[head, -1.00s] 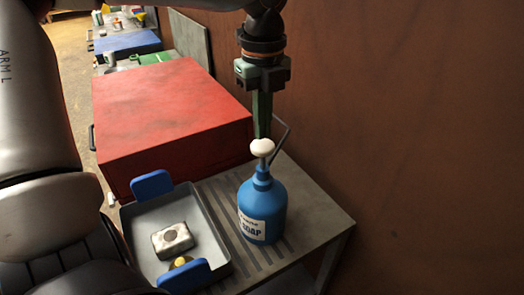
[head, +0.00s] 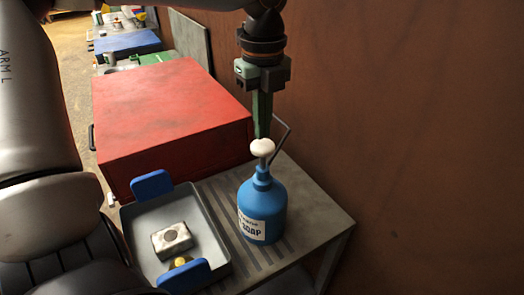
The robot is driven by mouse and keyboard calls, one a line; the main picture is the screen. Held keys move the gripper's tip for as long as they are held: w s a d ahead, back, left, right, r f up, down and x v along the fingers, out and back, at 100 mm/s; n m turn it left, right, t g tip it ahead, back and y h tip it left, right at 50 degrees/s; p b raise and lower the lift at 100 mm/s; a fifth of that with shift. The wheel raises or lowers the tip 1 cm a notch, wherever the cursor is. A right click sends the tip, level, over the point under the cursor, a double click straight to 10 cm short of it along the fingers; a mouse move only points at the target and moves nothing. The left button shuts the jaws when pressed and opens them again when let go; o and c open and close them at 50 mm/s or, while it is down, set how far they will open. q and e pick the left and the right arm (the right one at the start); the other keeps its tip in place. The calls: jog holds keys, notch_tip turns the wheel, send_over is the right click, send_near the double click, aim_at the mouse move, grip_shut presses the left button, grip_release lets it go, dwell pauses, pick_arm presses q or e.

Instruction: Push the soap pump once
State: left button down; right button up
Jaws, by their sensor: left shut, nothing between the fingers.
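The blue soap bottle (head: 262,210) stands upright on the grey slatted table, with part of its "SOAP" label showing. Its white pump head (head: 262,147) sits on top, and a thin bent spout or rod rises behind it to the right. My left gripper (head: 262,132) points straight down with its fingers shut and empty. The fingertips are right at the top of the pump head; they look to be touching it, though a small gap cannot be ruled out. My right gripper is not in view.
A grey tray (head: 215,222) with blue handles, holding a whitish block (head: 172,239), stands left of the bottle. A large red box (head: 165,120) is behind. A brown wall (head: 430,130) bounds the right. The table (head: 325,213) is bare right of the bottle.

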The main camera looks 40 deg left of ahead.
aim_at(263, 144)
pick_arm(q)
jog(key=shift+f, duration=0.1)
dwell(0.6)
jog(key=shift+f+b, duration=2.55)
jog(key=shift+r, duration=0.2)
jog(key=shift+r+p, duration=1.8)
jog(key=shift+r, duration=0.65)
notch_tip(263, 144, up, 6)
jog(key=p, duration=0.4)
